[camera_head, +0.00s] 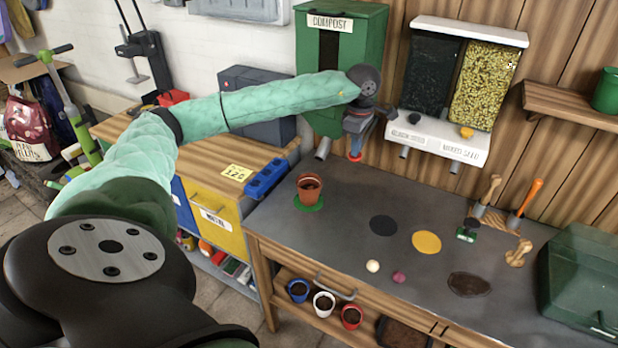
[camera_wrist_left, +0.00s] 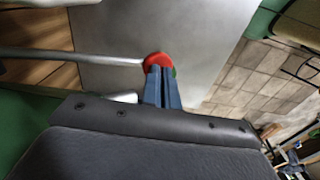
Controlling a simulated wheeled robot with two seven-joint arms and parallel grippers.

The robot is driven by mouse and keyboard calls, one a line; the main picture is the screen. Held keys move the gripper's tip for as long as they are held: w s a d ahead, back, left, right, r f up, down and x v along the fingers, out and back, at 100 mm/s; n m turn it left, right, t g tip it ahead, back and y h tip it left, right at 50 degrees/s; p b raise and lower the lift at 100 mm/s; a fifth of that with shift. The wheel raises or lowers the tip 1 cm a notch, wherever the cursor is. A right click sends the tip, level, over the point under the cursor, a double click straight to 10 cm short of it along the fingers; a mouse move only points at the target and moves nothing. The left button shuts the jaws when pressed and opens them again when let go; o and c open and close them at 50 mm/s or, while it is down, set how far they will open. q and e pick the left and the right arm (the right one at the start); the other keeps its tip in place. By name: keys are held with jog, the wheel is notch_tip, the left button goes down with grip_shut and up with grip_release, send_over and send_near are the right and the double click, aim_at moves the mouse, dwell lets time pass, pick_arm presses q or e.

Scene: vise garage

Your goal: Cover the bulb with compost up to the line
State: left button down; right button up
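The green compost dispenser (camera_head: 369,30) hangs on the wall, with a metal spout (camera_head: 323,149) low on its left. My left gripper (camera_head: 355,150) is in front of its lower part, pointing down. In the left wrist view its blue fingers (camera_wrist_left: 162,88) are together, tips at a red knob (camera_wrist_left: 157,61) on a metal rod. The knob is wider than the fingers; I cannot tell if they touch. A terracotta pot (camera_head: 309,187) stands upright on a green disc (camera_head: 308,205) below the spout. Its inside is dark; bulb and line cannot be made out. My right gripper is not in view.
A seed dispenser (camera_head: 430,140) hangs to the right. The grey bench (camera_head: 350,220) holds a black disc (camera_head: 383,225), a yellow disc (camera_head: 426,242), a white ball (camera_head: 373,266), a purple ball (camera_head: 399,278), hand tools and a green case (camera_head: 585,280). A blue tray (camera_head: 265,178) stands left.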

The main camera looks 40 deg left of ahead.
pick_arm(q)
jog(key=shift+f, duration=0.2)
jog(key=shift+r, duration=0.1)
jog(key=shift+r+p, duration=0.45)
jog(key=shift+r, duration=2.5)
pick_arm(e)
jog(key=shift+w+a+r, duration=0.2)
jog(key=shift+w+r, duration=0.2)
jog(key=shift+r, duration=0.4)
